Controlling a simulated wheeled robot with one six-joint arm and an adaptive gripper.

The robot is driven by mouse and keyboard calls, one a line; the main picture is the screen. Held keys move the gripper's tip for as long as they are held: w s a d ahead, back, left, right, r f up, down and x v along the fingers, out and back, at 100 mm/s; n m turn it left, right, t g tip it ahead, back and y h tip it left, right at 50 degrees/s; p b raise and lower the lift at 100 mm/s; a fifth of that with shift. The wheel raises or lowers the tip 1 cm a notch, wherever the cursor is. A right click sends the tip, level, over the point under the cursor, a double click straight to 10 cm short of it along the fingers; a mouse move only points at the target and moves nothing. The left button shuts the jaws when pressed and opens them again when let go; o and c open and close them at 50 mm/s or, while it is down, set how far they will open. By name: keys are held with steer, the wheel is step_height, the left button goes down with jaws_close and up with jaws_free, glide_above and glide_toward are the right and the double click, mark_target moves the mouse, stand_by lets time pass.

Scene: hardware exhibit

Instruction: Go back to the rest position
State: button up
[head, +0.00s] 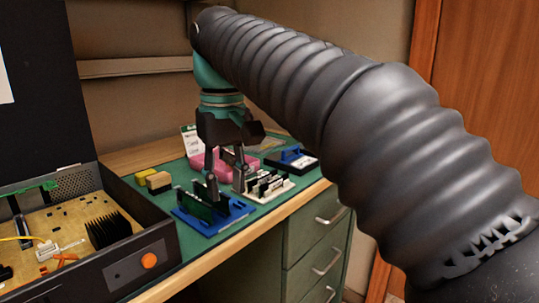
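My arm reaches in from the right, above the workbench. My gripper (226,186) hangs downward over the green mat, with its two dark fingers apart and nothing visible between them. Its fingertips are close to a blue rack (205,228) holding dark green boards and a white rack (270,195) holding dark upright pieces. I cannot tell whether the fingers touch either rack.
An open dark case (150,245) with an orange knob (148,260) and electronics stands at the left. Yellow-topped blocks (158,182), a pink box (200,162) and a blue-and-black item (291,160) lie on the mat. Green drawers (315,240) are below.

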steer(key=s+d+f+m+t, duration=0.1)
steer(key=s+d+f+m, duration=0.1)
steer(key=d+f, duration=0.35)
steer(key=s+d+f+m+t, duration=0.1)
steer(key=s+d+f+m, duration=0.15)
steer(key=d, duration=0.65)
steer(key=s+d+f+m+t, duration=0.1)
steer(key=s+d+f, duration=0.3)
steer(key=f, duration=0.3)
steer(key=s+d+f+m+t, duration=0.1)
steer(key=s+d+f+t, duration=0.1)
steer(key=s+d+f, duration=0.2)
step_height(320, 180, down, 4)
steer(key=shift+s+d+r, duration=0.2)
steer(key=shift+s+d, duration=0.05)
steer(key=shift+a, duration=0.15)
